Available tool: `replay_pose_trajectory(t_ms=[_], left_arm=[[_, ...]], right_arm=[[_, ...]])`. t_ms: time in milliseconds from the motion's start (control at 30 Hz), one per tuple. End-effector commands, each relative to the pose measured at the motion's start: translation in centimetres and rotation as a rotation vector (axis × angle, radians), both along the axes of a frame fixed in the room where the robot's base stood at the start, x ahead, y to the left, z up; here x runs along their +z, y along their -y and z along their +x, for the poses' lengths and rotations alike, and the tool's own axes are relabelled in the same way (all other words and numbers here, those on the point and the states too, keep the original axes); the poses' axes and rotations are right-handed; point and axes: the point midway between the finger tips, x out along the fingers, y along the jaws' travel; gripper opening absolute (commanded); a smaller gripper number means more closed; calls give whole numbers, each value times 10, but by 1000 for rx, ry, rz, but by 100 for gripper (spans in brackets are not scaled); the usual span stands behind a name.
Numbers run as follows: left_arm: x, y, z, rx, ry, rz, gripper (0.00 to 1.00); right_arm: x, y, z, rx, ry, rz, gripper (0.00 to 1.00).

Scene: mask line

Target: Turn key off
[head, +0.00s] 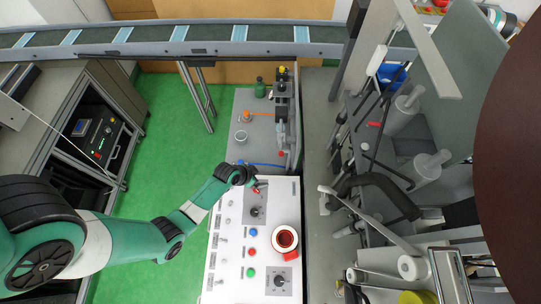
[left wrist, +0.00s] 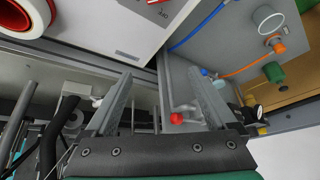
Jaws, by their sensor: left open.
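A white control panel (head: 233,240) lies at the lower middle of the head view. I cannot tell which small switch is the key. My right gripper is out of view.
A grey bench beyond the panel holds a white cup (head: 241,136), orange and blue hoses and a green bottle (head: 260,88). A conveyor (head: 150,47) crosses the back. Machine parts crowd the right. Green floor is clear at left.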

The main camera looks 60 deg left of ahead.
Motion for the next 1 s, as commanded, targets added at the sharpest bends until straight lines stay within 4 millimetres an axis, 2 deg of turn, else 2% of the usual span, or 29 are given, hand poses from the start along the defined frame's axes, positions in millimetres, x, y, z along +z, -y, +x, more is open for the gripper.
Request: replay_pose_trajectory(t_ms=[33,100,200,333,467,800,1000], left_arm=[[-23,2,-28,34,-46,-25,90],[-37,3,-51,70,-76,-44,90],[-45,0,-67,104,-92,-55,90],[-44,-3,-65,109,-88,-53,90],[-57,-4,-61,108,-88,-53,90],[-122,-10,-36,107,-86,-51,90],[-145,-13,-25,108,-87,-52,90]], right_arm=[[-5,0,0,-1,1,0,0],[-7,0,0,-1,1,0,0],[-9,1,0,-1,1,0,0],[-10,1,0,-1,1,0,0],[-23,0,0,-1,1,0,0],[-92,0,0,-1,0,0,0],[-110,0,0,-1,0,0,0]])
